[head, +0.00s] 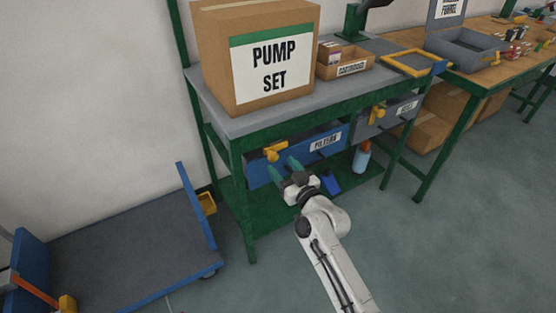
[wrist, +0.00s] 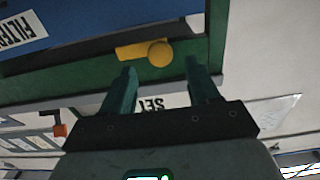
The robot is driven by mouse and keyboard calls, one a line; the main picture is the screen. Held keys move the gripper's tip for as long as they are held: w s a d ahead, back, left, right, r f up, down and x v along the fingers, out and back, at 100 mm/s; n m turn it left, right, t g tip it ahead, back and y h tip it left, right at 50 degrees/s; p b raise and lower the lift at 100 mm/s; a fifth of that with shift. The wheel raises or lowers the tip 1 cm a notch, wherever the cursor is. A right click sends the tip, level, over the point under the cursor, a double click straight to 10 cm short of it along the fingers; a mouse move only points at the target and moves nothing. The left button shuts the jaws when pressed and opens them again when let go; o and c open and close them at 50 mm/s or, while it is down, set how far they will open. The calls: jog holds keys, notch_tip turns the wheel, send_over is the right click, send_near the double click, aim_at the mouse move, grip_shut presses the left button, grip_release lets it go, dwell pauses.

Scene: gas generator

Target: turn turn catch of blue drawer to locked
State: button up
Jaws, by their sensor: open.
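The blue drawer (head: 300,152), labelled FILTERS, sits under the workbench top at the left; in the wrist view its front (wrist: 85,18) fills the upper left, upside down. Its yellow turn catch (head: 273,153) is at the drawer's upper left. In the wrist view the catch (wrist: 132,51) lies roughly along the green rail, with its round knob at the right end. My gripper (head: 284,167) is open and empty just in front of the catch. In the wrist view the fingertips (wrist: 160,67) are either side of the knob, apparently short of it. I cannot tell whether they touch.
A grey drawer (head: 372,122) with its own yellow catch (head: 377,112) is to the right. A PUMP SET box (head: 215,55) stands on the bench above. A bottle (head: 361,158) and a blue item (head: 331,182) are on the lower shelf. A blue trolley (head: 120,235) is at left.

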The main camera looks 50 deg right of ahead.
aim_at(275, 158)
jog(key=shift+x, duration=1.8)
grip_shut()
